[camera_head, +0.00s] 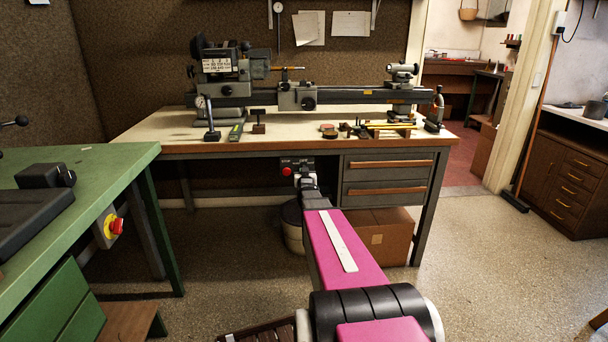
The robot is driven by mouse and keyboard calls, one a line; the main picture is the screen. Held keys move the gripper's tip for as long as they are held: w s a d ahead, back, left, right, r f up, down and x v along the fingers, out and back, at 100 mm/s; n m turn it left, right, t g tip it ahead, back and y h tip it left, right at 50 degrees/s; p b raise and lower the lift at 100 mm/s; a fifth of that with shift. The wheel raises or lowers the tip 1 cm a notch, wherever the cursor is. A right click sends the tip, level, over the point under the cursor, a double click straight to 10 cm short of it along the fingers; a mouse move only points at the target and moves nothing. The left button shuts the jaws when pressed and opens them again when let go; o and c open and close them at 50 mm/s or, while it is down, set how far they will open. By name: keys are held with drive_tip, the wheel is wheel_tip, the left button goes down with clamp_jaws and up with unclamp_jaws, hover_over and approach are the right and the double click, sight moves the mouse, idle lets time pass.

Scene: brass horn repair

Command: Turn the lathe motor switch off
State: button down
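The lathe (235,94) stands on the pale-topped bench (190,133) against the back wall. A small dark switch box (293,161) hangs under the bench's front edge, left of the drawers. A red button (287,171) shows on its left side. My pink arm reaches forward from the bottom of the picture towards this box. My gripper (305,172) is right in front of the box and covers its right and lower part. The fingers are too small to tell open from shut, and I cannot tell whether they touch the box.
A green bench (85,165) at the left carries a yellow box with a red stop button (116,226). A cardboard box (385,238) and a pale bucket (292,232) stand under the lathe bench. Open floor (500,270) lies to the right.

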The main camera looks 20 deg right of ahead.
idle(0.4)
drive_tip(key=c, duration=1.1)
unclamp_jaws()
drive_tip(key=shift+s, duration=0.1)
drive_tip(key=v, duration=1)
drive_tip(key=shift+s+a+r, duration=0.1)
drive_tip(key=shift+s+a, duration=0.05)
drive_tip(key=shift+s, duration=0.15)
